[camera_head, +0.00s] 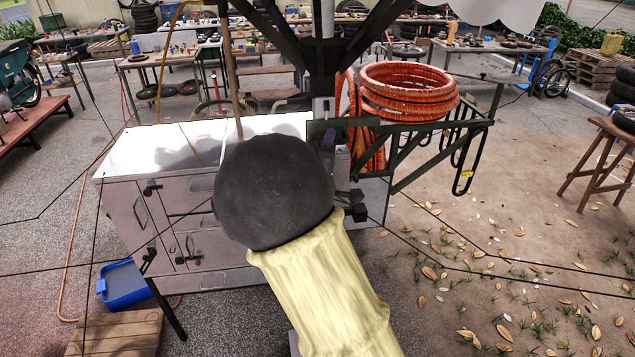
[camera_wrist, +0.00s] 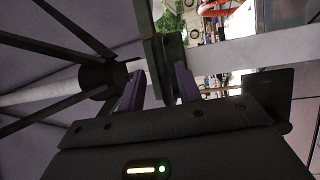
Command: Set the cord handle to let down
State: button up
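In the wrist view, the two purple-grey fingers of my gripper (camera_wrist: 160,85) stand apart. A dark green bar-like piece (camera_wrist: 152,55) rises in line with the gap between them, close to the fingertips. I cannot tell whether it is the cord handle or whether the fingers touch it. A pale post (camera_wrist: 240,50) runs behind it, with a dark hub (camera_wrist: 100,78) and canopy struts to its left. In the head view, my dark round wrist and pale sleeve cover most of the gripper at the post. No cord handle is clearly visible there.
A grey cabinet cart (camera_head: 195,215) with a white top stands left of my arm. A dark green side bracket (camera_head: 440,150) carries a coiled orange hose (camera_head: 410,92). Thin dark lines cross the view. A blue tray (camera_head: 124,285) lies lower left.

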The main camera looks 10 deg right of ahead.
jog(key=b+v, duration=0.3)
jog(key=v, duration=1.2)
jog(key=shift+s, duration=0.2)
notch_tip(320, 180, down, 12)
jog(key=d+m+g+y, duration=0.1)
jog(key=m+g+y, duration=0.4)
jog(key=g+y, duration=0.2)
jog(key=s+d+f+m+g, duration=0.2)
jog(key=s+f+m+g, duration=0.1)
jog(key=s, duration=0.4)
jog(key=s+d+f+m+g, duration=0.3)
jog(key=s+m+g, duration=0.1)
jog(key=s, duration=0.3)
jog(key=shift+d+f+m+g+y, duration=0.3)
jog(key=shift+f+g+y, duration=0.1)
jog(key=shift+g, duration=0.4)
jog(key=shift+c, duration=0.4)
